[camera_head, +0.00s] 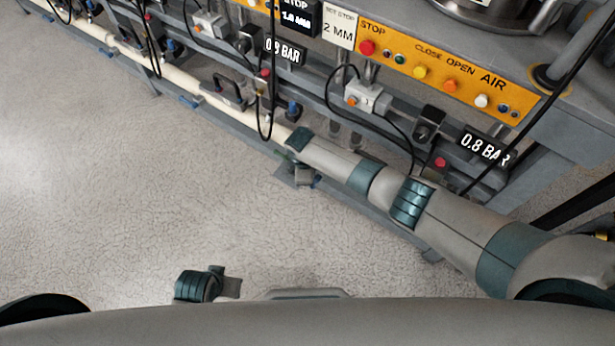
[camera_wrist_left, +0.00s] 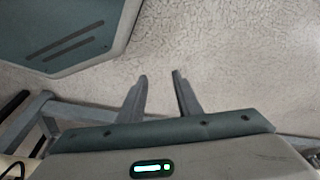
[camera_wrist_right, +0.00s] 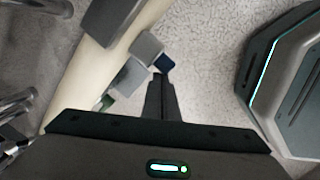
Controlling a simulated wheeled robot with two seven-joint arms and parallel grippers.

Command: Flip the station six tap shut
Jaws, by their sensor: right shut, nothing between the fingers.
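A cream pipe (camera_head: 180,75) runs low along the front of the bench and also crosses the right wrist view (camera_wrist_right: 85,75). In the right wrist view a small dark blue piece (camera_wrist_right: 164,63), which looks like a tap handle, sits beside grey blocks (camera_wrist_right: 147,48) next to the pipe. My right gripper (camera_wrist_right: 159,78) is shut and empty, its tips right at the blue piece; I cannot tell whether they touch. In the head view my right arm hides much of this spot. My left gripper (camera_wrist_left: 160,75) is open and empty above the floor. No station number is legible.
The bench carries a yellow button panel (camera_head: 450,75), a 0.8 BAR sign (camera_head: 484,148) and a grey valve box (camera_head: 367,97). Black cables (camera_head: 330,85) hang in front of the lower rails. The speckled floor (camera_head: 130,200) at left is clear.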

